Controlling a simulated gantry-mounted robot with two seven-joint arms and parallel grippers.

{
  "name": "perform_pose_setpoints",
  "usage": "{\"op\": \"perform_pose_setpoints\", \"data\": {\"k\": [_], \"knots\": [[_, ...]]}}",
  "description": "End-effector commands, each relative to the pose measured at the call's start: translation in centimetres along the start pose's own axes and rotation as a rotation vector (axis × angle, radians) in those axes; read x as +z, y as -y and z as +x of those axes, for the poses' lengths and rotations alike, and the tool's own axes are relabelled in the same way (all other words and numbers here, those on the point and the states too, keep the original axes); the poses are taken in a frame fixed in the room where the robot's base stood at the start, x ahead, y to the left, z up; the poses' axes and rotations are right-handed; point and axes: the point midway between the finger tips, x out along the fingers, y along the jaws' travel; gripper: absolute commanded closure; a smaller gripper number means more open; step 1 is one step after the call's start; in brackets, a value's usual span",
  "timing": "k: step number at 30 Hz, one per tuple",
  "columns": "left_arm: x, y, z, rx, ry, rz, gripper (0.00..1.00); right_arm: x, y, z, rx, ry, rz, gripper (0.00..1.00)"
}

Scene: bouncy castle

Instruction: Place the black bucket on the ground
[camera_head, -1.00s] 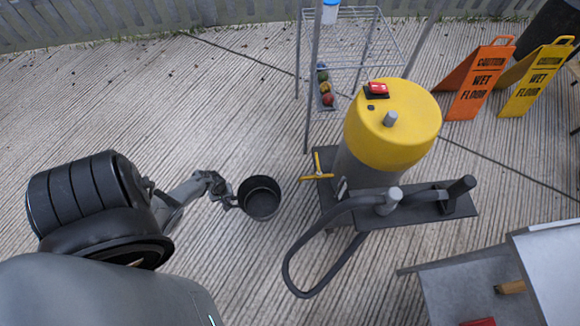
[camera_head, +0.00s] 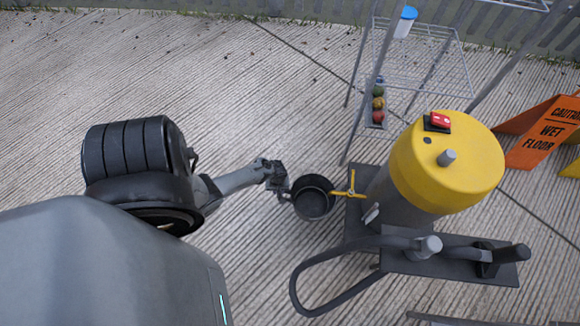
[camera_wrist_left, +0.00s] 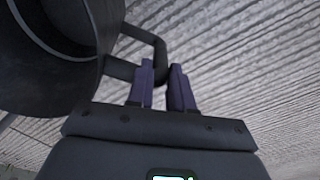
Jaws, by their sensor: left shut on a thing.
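A black round bucket (camera_head: 314,198) with an open top is at the end of my left arm, in the middle of the head view. My left gripper (camera_head: 283,190) is shut on the bucket's side handle. In the left wrist view the bucket (camera_wrist_left: 45,85) fills the upper left, and its dark handle (camera_wrist_left: 160,52) passes between the purple-grey fingers (camera_wrist_left: 164,78). The bucket looks tilted in the wrist view. I cannot tell how high its bottom is above the ribbed ground (camera_head: 290,100). My right gripper is not in view.
A yellow-topped vacuum-like machine (camera_head: 445,165) with a black hose (camera_head: 300,280) stands just right of the bucket. Its yellow T-handle (camera_head: 351,190) is close to the rim. A wire rack (camera_head: 420,65) and an orange wet-floor sign (camera_head: 545,135) are behind. Ground at upper left is clear.

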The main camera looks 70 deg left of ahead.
Motion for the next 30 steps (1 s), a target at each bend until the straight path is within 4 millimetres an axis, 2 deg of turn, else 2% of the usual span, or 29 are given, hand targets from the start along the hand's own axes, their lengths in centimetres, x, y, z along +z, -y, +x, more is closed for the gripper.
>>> {"op": "perform_pose_setpoints", "data": {"k": [1,6,9,12,22,30], "knots": [[0.2,-1.4,0.4,0.004,-0.002,0.002,1.0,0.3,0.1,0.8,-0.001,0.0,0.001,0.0],[0.9,-4.8,0.4,0.002,-0.002,0.001,1.0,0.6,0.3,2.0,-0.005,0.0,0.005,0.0],[0.8,-4.5,2.0,-0.003,-0.001,-0.001,1.0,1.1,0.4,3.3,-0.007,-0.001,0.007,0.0],[0.8,-4.5,2.8,-0.001,-0.001,-0.001,1.0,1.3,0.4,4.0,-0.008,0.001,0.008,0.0],[0.9,-4.5,4.0,0.0,-0.001,0.0,1.0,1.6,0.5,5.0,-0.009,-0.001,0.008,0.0],[0.8,-4.6,7.1,0.0,-0.002,0.0,1.0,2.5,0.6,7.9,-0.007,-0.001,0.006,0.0]]}}
